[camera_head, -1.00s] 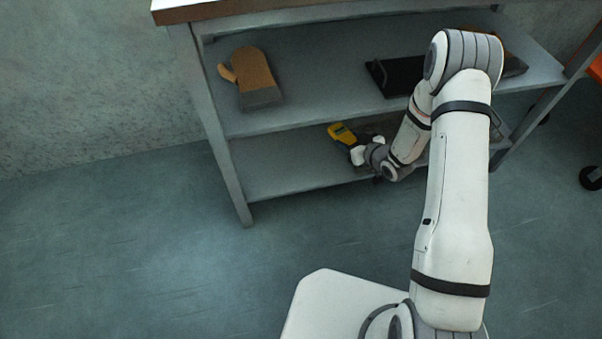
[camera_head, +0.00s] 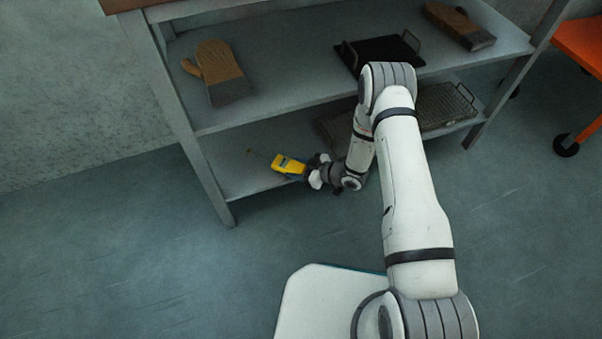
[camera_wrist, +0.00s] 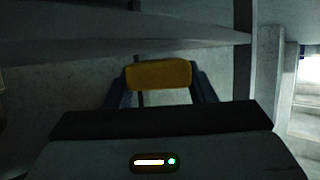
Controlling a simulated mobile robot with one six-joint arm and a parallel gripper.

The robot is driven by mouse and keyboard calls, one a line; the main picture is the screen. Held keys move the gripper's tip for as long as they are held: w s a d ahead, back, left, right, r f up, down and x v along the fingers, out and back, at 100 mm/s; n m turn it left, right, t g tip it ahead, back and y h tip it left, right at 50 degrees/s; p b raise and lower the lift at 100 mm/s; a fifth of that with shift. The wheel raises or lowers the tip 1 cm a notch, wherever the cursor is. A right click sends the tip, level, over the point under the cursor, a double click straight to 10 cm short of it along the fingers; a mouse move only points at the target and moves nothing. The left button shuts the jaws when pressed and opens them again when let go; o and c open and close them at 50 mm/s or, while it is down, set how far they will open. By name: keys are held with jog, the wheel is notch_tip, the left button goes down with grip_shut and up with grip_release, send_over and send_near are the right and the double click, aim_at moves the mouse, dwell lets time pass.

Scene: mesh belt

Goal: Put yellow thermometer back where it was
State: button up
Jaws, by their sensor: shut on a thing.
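The yellow thermometer (camera_head: 287,163) is in my gripper (camera_head: 309,173), at the front of the lower shelf (camera_head: 238,178) in the head view. A thin probe points from it to the left, toward a small tip over the shelf. In the wrist view the thermometer (camera_wrist: 158,74) shows as a yellow block between the two dark fingers of my gripper (camera_wrist: 160,90). My gripper is shut on it. I cannot tell whether the thermometer touches the shelf or is held above it.
A glove (camera_head: 219,75) lies on the upper shelf (camera_head: 285,80), with a black tray (camera_head: 383,54) and another glove (camera_head: 459,25) to its right. A mesh belt tray (camera_head: 446,106) lies on the lower shelf behind my arm. The lower shelf's left part is clear. An orange cart (camera_head: 583,45) stands right.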

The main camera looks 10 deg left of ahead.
jog(key=shift+f, duration=0.7)
jog(key=shift+f, duration=0.15)
jog(key=o, duration=1.1)
